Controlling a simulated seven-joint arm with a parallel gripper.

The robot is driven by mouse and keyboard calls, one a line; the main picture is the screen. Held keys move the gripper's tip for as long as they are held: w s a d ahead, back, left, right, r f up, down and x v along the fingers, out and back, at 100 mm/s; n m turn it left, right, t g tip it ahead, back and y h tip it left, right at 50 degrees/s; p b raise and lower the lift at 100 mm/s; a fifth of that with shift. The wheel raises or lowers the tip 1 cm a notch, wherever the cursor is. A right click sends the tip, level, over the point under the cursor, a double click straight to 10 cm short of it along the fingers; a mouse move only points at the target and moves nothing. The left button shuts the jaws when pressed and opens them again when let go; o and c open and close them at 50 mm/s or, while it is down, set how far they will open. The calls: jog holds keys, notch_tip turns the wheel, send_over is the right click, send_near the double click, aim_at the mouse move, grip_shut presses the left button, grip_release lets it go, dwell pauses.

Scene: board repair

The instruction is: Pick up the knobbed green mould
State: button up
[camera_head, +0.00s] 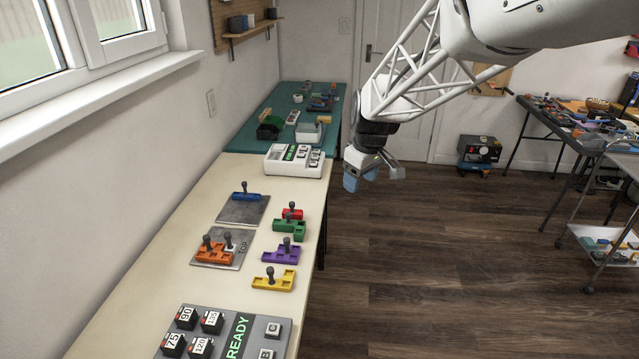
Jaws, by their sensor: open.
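The green mould (289,228) lies on the cream table, with a dark grey knob standing up from it. It sits just in front of a red mould (292,214) and behind a purple mould (281,253). My gripper (373,177) is open and empty. It hangs over the floor to the right of the table, higher than the moulds and well apart from the green one.
A yellow mould (273,280) lies nearer. To the left, an orange mould (214,252) sits on a metal plate (229,264) and a blue one (245,196) on another plate. A white device (294,160) stands behind; a grey button panel (272,326) is in front.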

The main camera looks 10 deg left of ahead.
jog(key=w+a+f+n, duration=0.3)
jog(key=w+a+f, duration=0.6)
jog(key=w+a, duration=0.1)
jog(key=n+g, duration=0.1)
jog(key=n, duration=0.3)
send_over(289, 214)
jog(key=shift+y, duration=0.3)
jog(key=f, duration=0.8)
jog(key=d+f, duration=0.1)
jog(key=f, duration=0.3)
jog(key=shift+w+f, duration=0.2)
jog(key=shift+f, duration=0.2)
jog(key=shift+a+f+n, duration=0.2)
jog(key=shift+f+n, duration=0.05)
jog(key=shift+n, duration=0.05)
jog(key=shift+a+f, duration=0.15)
jog(key=shift+f, duration=1.1)
jog(key=shift+s+a+f, duration=0.1)
jog(key=shift+a+f, duration=0.1)
jog(key=shift+f, duration=1.1)
jog(key=shift+a+f, duration=0.2)
jog(key=shift+f, duration=1.05)
